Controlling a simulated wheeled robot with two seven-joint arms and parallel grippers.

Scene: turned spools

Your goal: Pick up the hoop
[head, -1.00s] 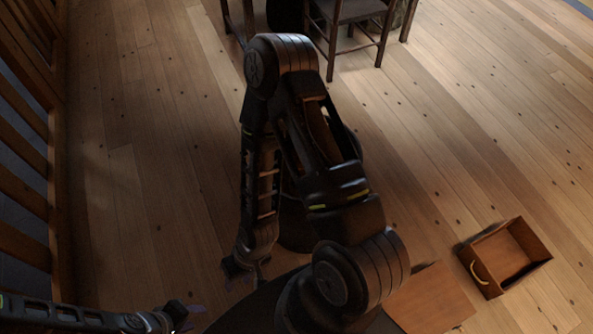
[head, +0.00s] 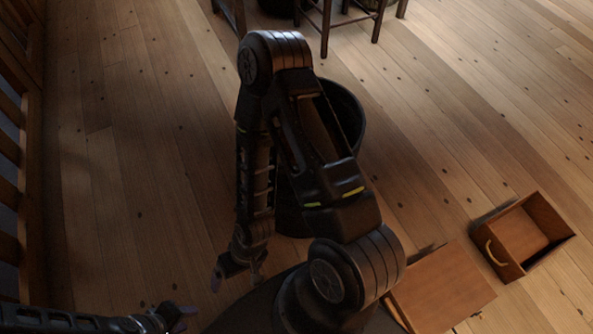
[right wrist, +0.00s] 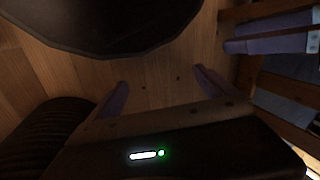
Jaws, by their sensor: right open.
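I cannot make out a hoop in either view. My right gripper (head: 238,278) hangs low over the floor in the head view, left of a dark round bin. In the right wrist view its two purple fingers (right wrist: 163,90) are wide apart, with only floorboards visible between them. My left gripper (head: 178,314) is at the lower left of the head view, small and dark, and its jaw opening is unclear. My right arm hides part of the bin and the floor around it.
The dark round bin (head: 350,112) stands behind my right arm; a dark rounded shape (right wrist: 110,30) fills the right wrist view's top. An open wooden drawer (head: 540,215) and wooden panel (head: 445,290) are at right. Chairs (head: 340,15) stand behind. Wooden slats (head: 15,150) line the left.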

